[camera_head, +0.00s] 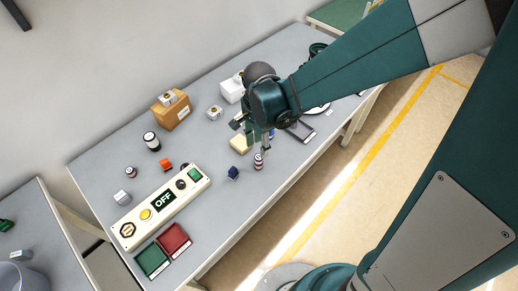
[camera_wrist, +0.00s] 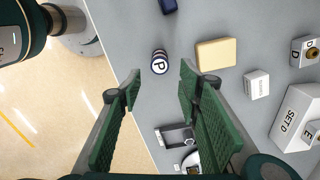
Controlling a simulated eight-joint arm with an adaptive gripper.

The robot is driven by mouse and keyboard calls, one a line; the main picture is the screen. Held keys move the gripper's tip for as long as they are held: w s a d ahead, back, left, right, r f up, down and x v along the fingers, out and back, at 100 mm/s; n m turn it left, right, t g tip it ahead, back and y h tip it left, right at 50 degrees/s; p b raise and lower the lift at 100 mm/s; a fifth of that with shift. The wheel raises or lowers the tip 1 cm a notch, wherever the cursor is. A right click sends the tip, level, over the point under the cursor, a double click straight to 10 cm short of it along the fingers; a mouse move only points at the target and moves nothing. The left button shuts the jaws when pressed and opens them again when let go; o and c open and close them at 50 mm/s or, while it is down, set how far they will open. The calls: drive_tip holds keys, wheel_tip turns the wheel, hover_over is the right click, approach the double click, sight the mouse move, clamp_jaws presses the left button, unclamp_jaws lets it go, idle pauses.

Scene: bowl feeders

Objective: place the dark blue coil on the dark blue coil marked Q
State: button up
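My gripper (camera_head: 252,138) hangs over the middle of the table. In the wrist view my gripper (camera_wrist: 158,84) shows its two green fingers wide apart with nothing between them. A small banded coil marked P (camera_wrist: 160,62) stands on the table just beyond the fingertips, apart from them. It also shows in the head view as the banded coil (camera_head: 258,161), with a white top and dark and reddish bands. A dark blue blocky piece (camera_head: 233,173) lies left of it; the wrist view shows its edge (camera_wrist: 168,6). No letter Q is readable. Another small banded coil (camera_head: 130,172) stands farther left.
A cream block (camera_head: 240,144) lies near the P coil. A control panel reading OFF (camera_head: 163,201), red tray (camera_head: 174,240) and green tray (camera_head: 152,261) stand at the left front. A cardboard box (camera_head: 172,112), white box (camera_head: 231,91) and black-and-white cylinder (camera_head: 151,141) stand behind.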

sight(259, 157)
drive_tip(key=shift+r, duration=2.1)
drive_tip(key=s+d+r+n+t, duration=0.3)
drive_tip(key=s+d+r+n, duration=0.2)
drive_tip(key=d+r, duration=0.3)
drive_tip(key=s+d+r+n+t, duration=0.4)
drive_tip(key=d+r+n, duration=0.3)
drive_tip(key=d, duration=0.5)
wheel_tip(259, 157, up, 3)
drive_tip(key=shift+s+d+f, duration=0.2)
drive_tip(key=shift+s+d, duration=0.15)
